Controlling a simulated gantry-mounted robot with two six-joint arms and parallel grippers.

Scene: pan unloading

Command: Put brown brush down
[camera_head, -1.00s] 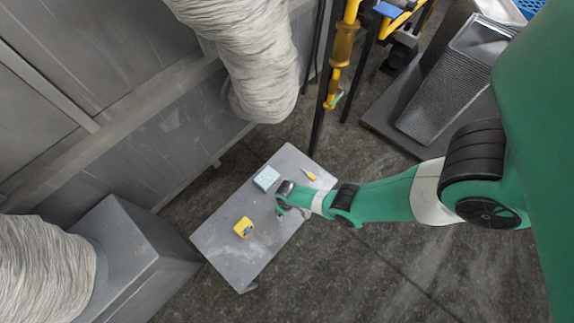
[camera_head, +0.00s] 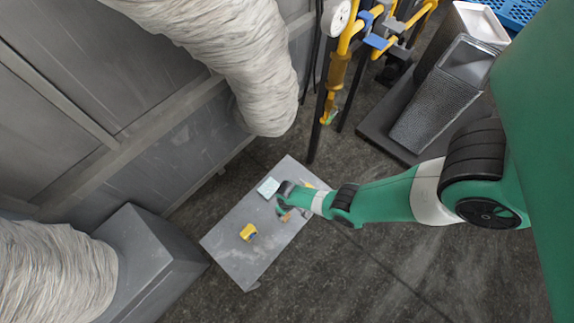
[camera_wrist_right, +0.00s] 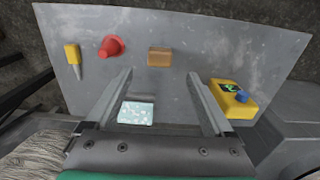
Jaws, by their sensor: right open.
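The brown brush (camera_wrist_right: 159,57) shows as a small brown block in the right wrist view. It appears to lie on the grey table, just beyond my right fingertips and between their lines. My right gripper (camera_wrist_right: 160,75) is open with nothing between its fingertips. In the head view my right gripper (camera_head: 282,207) is low over the table, with a bit of the brown brush (camera_head: 286,217) showing beside it. My left gripper is not in view.
A grey box (camera_head: 150,245) stands left of the table.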

